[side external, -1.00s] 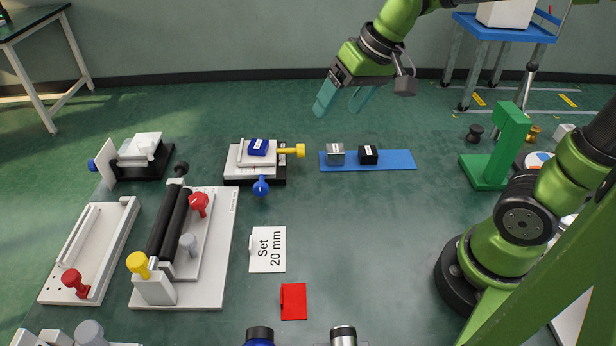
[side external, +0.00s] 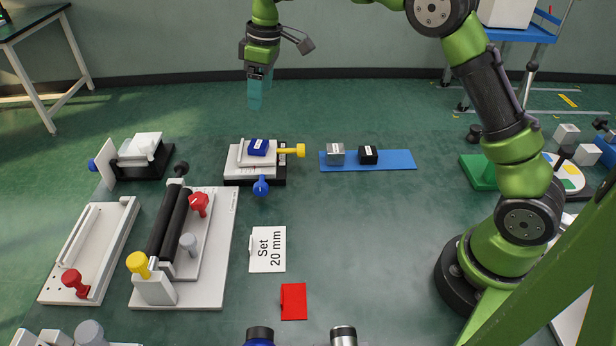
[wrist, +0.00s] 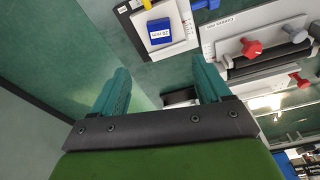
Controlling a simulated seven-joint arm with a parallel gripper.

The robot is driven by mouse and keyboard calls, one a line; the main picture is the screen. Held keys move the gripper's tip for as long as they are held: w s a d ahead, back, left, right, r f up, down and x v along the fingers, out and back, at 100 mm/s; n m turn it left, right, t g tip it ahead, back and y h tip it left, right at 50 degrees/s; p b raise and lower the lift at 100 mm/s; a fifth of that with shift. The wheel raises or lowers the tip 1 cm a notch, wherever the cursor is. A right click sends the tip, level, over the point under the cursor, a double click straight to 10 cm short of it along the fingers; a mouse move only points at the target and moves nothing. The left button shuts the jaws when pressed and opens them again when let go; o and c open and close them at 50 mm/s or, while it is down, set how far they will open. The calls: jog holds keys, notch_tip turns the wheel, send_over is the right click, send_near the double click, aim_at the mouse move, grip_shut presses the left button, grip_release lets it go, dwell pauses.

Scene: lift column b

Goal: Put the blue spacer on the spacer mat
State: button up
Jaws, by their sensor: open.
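The blue spacer (side external: 258,146), with a white label on top, lies on the white plate of a small stage (side external: 238,162) that has a yellow and a blue knob. It also shows in the wrist view (wrist: 160,36) near the top, beyond my fingertips. The spacer mat (side external: 398,160) is a flat blue strip to the right of the stage. A silver block (side external: 336,153) and a black block (side external: 368,154) stand on its left and middle parts, and its right end is bare. My gripper (side external: 255,103) is open and empty, pointing down, well above the floor around the spacer.
The yellow knob (side external: 296,150) sticks out between the stage and mat. A roller fixture (side external: 185,245) stands front left, a white "Set 20 mm" card (side external: 267,249) and a red piece (side external: 293,301) in front. A green stand (side external: 478,171) is right of the mat.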

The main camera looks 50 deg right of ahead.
aim_at(258, 144)
jog(key=f, duration=0.4)
jog(key=w+f, duration=0.1)
jog(key=f, duration=0.4)
jog(key=a+f, duration=0.1)
jog(key=f, duration=0.4)
jog(key=shift+w, duration=0.2)
jog(key=shift+r, duration=0.1)
jog(key=c, duration=1.2)
jog(key=shift+c, duration=0.2)
jog(key=shift+r, duration=0.15)
